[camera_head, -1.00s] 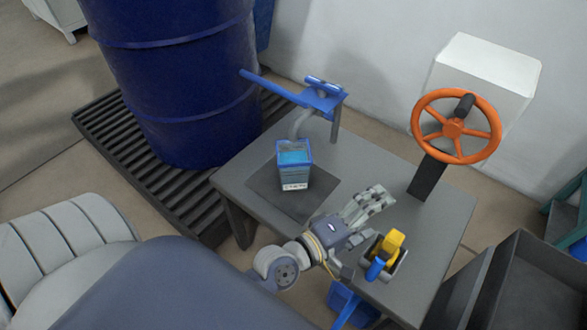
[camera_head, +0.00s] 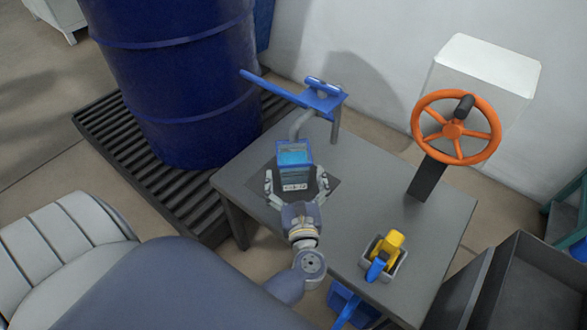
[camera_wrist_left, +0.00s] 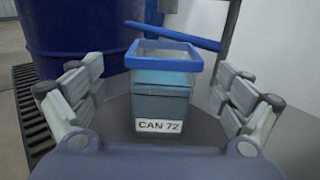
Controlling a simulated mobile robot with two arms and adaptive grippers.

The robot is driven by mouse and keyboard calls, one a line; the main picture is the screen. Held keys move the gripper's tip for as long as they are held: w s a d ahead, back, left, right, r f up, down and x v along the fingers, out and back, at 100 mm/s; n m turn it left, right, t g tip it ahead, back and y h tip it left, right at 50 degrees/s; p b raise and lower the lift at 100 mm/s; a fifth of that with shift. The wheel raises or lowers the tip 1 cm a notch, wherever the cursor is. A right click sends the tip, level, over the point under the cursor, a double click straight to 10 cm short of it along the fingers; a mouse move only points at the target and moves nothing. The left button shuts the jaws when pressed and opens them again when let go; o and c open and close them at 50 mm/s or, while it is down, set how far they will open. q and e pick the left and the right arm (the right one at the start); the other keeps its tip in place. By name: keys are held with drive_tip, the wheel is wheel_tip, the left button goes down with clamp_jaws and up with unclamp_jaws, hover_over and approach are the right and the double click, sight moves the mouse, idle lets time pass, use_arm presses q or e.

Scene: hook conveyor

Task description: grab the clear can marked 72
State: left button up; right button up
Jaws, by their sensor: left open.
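The clear can marked 72 (camera_head: 295,163) stands upright on a dark square mat (camera_head: 262,186) on the grey table. It has a blue rim and bluish contents. In the left wrist view the can (camera_wrist_left: 162,88) faces me, with its label reading "CAN 72" at the bottom. My left gripper (camera_head: 296,183) is open, with a finger on each side of the can. The left wrist view shows its fingers (camera_wrist_left: 160,95) spread, with a gap on both sides of the can. My right gripper is not in view.
A blue tap lever (camera_head: 322,96) on a grey pipe stands just behind the can. A large blue drum (camera_head: 175,80) is at the left. An orange handwheel (camera_head: 455,127) and a small box (camera_head: 383,262) with yellow and blue items are at the right of the table (camera_head: 400,225).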

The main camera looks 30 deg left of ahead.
sight(294, 152)
use_arm(q)
drive_tip(key=shift+x, duration=1.05)
drive_tip(key=shift+r+x, duration=0.1)
drive_tip(key=shift+x, duration=1.25)
drive_tip(key=shift+r+x, duration=0.15)
drive_tip(key=shift+x, duration=1.2)
drive_tip(key=shift+w+d, duration=0.15)
drive_tip(key=shift+c, duration=0.5)
drive_tip(key=c, duration=1.9)
drive_tip(key=shift+r, duration=0.1)
drive_tip(key=shift+c, duration=0.8)
drive_tip(key=shift+r, duration=0.15)
